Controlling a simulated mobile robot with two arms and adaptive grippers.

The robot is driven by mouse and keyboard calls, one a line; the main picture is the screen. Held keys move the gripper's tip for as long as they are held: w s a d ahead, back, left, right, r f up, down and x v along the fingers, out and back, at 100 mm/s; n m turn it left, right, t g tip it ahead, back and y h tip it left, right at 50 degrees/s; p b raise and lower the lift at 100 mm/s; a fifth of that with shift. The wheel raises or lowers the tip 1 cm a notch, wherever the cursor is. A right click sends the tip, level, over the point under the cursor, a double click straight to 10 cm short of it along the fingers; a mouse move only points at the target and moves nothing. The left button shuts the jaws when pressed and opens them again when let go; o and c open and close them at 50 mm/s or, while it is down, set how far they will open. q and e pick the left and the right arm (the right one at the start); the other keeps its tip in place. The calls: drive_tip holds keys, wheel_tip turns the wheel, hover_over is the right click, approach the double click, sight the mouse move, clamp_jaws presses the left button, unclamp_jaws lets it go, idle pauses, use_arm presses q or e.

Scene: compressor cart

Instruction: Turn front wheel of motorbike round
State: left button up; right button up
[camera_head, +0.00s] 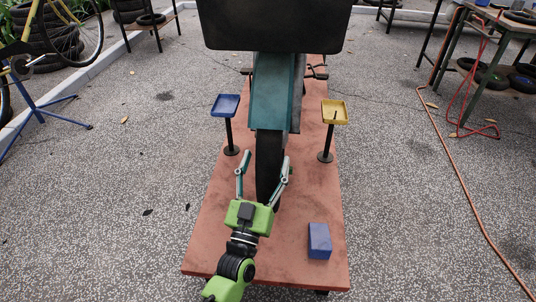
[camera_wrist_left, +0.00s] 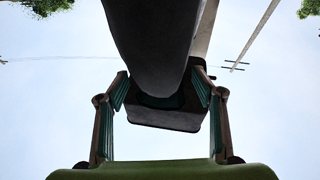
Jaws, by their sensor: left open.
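The motorbike's wheel (camera_head: 268,165) is a black tyre under a teal fender (camera_head: 270,95). It stands upright on a red platform (camera_head: 215,235). My left gripper (camera_head: 263,162) is green with grey-teal fingers and is open. In the head view its fingers are spread on either side of the tyre's lower part. In the left wrist view, looking up, the dark tyre (camera_wrist_left: 155,45) shows above and between the fingers (camera_wrist_left: 162,95). Gaps show beside both fingers, and I cannot tell of any contact. My right gripper is not in view.
A blue tray on a post (camera_head: 225,105) stands left of the wheel and a yellow tray on a post (camera_head: 334,112) right of it. A blue block (camera_head: 319,240) sits on the platform's front right. An orange hose (camera_head: 455,165) lies on the pavement at right. A large black panel (camera_head: 272,25) hides the bike's upper part.

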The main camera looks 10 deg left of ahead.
use_arm(q)
drive_tip(key=shift+x, duration=1.5)
drive_tip(key=shift+c, duration=0.4)
